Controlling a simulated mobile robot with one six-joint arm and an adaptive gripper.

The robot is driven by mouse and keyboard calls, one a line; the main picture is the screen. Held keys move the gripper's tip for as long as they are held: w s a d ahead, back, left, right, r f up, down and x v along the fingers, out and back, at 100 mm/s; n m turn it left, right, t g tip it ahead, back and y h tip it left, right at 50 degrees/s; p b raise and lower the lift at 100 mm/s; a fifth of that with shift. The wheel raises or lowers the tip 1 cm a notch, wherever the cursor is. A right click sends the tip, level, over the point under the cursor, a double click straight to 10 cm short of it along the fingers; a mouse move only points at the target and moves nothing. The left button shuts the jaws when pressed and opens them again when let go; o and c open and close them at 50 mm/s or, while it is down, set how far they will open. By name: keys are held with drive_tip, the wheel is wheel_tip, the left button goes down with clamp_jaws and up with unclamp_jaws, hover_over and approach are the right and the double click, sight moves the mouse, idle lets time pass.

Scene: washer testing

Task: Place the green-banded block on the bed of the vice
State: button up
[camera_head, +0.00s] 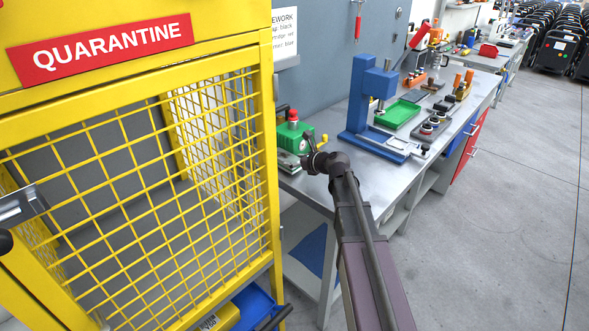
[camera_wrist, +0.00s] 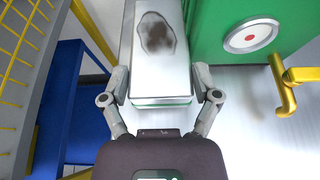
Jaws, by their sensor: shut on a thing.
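The green-banded block (camera_wrist: 160,76) is pale grey with a dark stain on top and a green band along its near end in the wrist view. My gripper (camera_wrist: 161,82) is shut on it, one finger on each side. In the head view my wrist (camera_head: 327,162) is at the near end of the bench, beside a green machine (camera_head: 293,134), and hides most of the fingers. A small grey vice-like fixture (camera_head: 405,146) with a handle lies at the foot of the blue press (camera_head: 365,105), further along the bench.
The yellow mesh quarantine cage (camera_head: 268,150) stands close on the left. The green machine, with a round dial (camera_wrist: 253,36) and a brass lever (camera_wrist: 288,92), is just right of the block.

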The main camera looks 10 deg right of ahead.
drive_tip(key=shift+f+b, duration=0.3)
drive_tip(key=shift+f, duration=0.2)
drive_tip(key=shift+f, duration=0.15)
drive_tip(key=o, duration=1.1)
drive_tip(key=shift+o, duration=0.2)
drive_tip(key=shift+r, duration=0.2)
drive_tip(key=shift+s+r, duration=0.1)
drive_tip(key=shift+s, duration=0.1)
drive_tip(key=p+v, duration=0.4)
drive_tip(key=v, duration=0.7)
drive_tip(key=shift+s+d+r+p, duration=0.1)
drive_tip(key=shift+s+d+p, duration=0.1)
drive_tip(key=shift+d+p, duration=0.1)
drive_tip(key=shift+a, duration=0.1)
